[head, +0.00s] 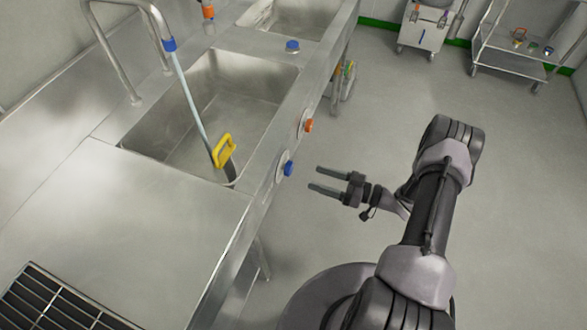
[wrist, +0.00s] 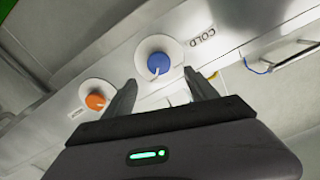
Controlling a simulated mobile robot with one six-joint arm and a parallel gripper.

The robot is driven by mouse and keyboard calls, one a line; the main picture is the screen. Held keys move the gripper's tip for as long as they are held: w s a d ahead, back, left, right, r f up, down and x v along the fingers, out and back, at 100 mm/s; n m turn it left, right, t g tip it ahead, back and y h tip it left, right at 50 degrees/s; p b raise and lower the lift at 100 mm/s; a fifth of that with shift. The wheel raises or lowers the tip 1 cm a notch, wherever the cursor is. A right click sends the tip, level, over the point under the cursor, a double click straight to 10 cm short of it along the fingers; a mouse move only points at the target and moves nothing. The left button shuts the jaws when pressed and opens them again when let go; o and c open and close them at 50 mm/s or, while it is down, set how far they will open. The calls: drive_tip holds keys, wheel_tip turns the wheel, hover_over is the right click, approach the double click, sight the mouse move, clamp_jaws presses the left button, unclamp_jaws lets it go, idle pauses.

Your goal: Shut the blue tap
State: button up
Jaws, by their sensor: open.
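The blue tap (head: 288,168) is a round knob on the front panel of the steel sink. In the wrist view the blue tap (wrist: 158,63) sits on a white disc beside the word COLD. My gripper (head: 314,178) is open and empty, its two fingers pointing at the panel a short way right of the blue tap. In the wrist view the fingertips (wrist: 160,84) lie either side of and below the knob, apart from it. An orange tap (head: 308,125) is on the same panel farther back; it also shows in the wrist view (wrist: 95,102).
A steel trolley (head: 510,52) stands at the back right.

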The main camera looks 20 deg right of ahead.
sight(291, 170)
drive_tip(key=b+x, duration=0.1)
drive_tip(key=x, duration=0.8)
drive_tip(key=shift+d, duration=0.1)
drive_tip(key=c, duration=1.4)
drive_tip(key=n+b, duration=0.1)
drive_tip(key=n, duration=0.4)
drive_tip(key=n+b, duration=0.1)
drive_tip(key=n, duration=0.3)
drive_tip(key=shift+f+n, duration=0.1)
drive_tip(key=shift+n, duration=0.2)
drive_tip(key=n+b, duration=0.1)
drive_tip(key=n, duration=0.3)
drive_tip(key=shift+n+b, duration=0.7)
drive_tip(key=shift+n, duration=1.4)
